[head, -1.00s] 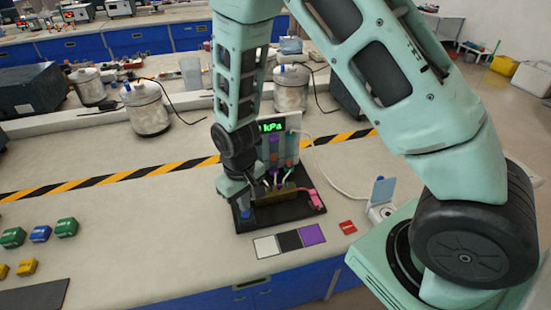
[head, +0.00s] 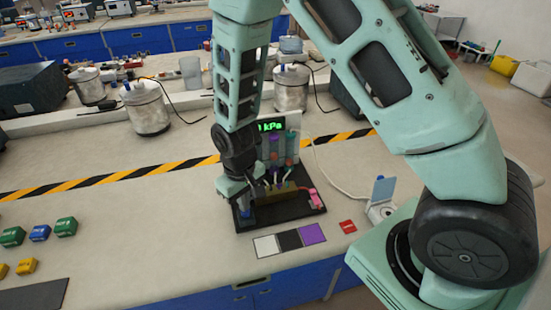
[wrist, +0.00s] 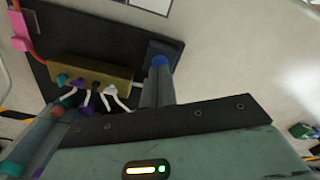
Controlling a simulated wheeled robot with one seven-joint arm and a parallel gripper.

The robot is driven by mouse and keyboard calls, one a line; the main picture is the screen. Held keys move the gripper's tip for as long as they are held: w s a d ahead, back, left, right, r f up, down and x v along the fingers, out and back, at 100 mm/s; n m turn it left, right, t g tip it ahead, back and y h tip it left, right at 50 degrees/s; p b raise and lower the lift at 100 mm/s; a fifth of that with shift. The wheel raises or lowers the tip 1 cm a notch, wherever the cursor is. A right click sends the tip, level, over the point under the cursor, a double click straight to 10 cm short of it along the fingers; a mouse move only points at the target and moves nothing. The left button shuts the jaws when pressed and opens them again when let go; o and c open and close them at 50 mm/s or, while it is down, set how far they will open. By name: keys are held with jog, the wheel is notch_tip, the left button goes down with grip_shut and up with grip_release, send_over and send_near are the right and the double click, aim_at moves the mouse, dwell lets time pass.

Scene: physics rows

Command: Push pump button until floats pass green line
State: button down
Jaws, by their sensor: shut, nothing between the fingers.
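The pump rig stands on a black base board (head: 282,212) on the bench. Its blue round pump button (wrist: 159,61) shows in the wrist view on a dark block, right at the fingertips. My gripper (wrist: 157,77) is shut and empty, its tips at the button; whether they touch or press it I cannot tell. In the head view my gripper (head: 244,200) is over the board's left end and partly hides the button. Upright tubes with coloured floats (head: 275,155) stand behind, below a green kPa display (head: 271,126). The green line cannot be made out.
A brass manifold (wrist: 92,74) with coloured valves and white hoses lies beside the button. A pink part (head: 315,197) is at the board's right. White, black and purple cards (head: 289,239) lie in front. Coloured blocks (head: 40,233) sit far left; bench between is clear.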

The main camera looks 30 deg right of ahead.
jog(key=shift+f+b, duration=0.6)
jog(key=shift+f, duration=0.35)
jog(key=shift+r+p, duration=1.05)
jog(key=shift+r, duration=0.15)
jog(key=shift+f, duration=0.2)
